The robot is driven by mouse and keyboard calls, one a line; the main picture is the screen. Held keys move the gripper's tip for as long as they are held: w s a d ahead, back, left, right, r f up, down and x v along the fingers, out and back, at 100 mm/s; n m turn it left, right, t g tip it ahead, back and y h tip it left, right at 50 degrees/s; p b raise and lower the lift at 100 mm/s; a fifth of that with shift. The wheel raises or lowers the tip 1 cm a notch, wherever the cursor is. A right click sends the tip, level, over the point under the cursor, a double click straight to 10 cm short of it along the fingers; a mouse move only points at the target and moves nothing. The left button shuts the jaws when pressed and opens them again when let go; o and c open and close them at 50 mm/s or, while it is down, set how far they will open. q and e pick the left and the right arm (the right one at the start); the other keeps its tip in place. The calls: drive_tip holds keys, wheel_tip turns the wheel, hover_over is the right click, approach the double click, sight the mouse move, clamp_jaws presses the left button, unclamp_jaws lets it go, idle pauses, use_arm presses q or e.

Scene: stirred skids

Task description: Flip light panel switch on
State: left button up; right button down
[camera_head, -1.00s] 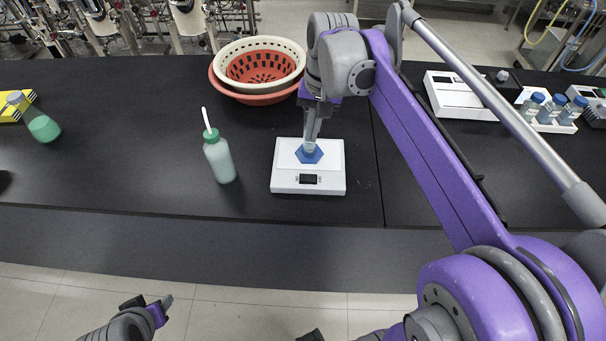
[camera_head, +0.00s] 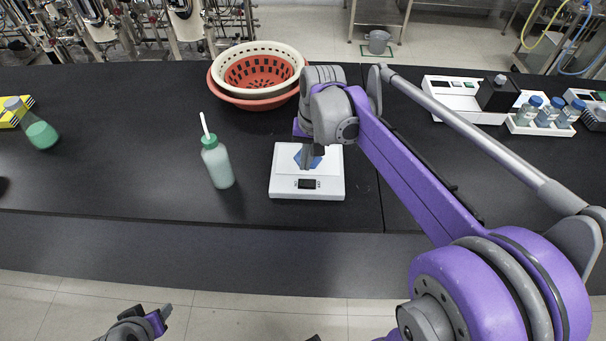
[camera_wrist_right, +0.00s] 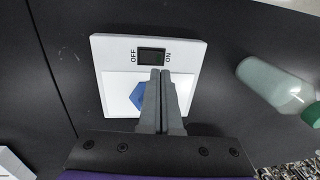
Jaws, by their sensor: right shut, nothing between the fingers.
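The light panel (camera_head: 282,185) is a flat white box on the black bench, with a blue hexagon (camera_head: 298,158) on its face. Its small black switch (camera_head: 307,184) sits near the front edge. In the right wrist view the panel (camera_wrist_right: 110,54) shows the switch (camera_wrist_right: 152,56) between the words OFF and ON; I cannot tell which way it is set. My right gripper (camera_head: 309,165) is shut and empty over the panel, and its fingertips (camera_wrist_right: 160,72) appear just beside the switch; contact is unclear. My left gripper (camera_head: 163,314) hangs low before the bench; its jaws are unclear.
A green-capped bottle (camera_head: 217,163) with a white spout stands left of the panel. Stacked baskets (camera_head: 215,88) are behind it. A flask (camera_head: 42,134) lies tilted at far left. A rack of blue-capped bottles (camera_head: 540,128) is at right. Bench between bottle and panel is clear.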

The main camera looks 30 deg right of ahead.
sight(302, 183)
drive_tip(key=f, duration=0.5)
drive_tip(key=shift+w+a+f, duration=0.2)
drive_tip(key=shift+a+f, duration=0.05)
drive_tip(key=shift+f, duration=0.1)
drive_tip(key=shift+a+f, duration=0.15)
drive_tip(key=shift+f, duration=0.1)
drive_tip(key=shift+s, duration=0.1)
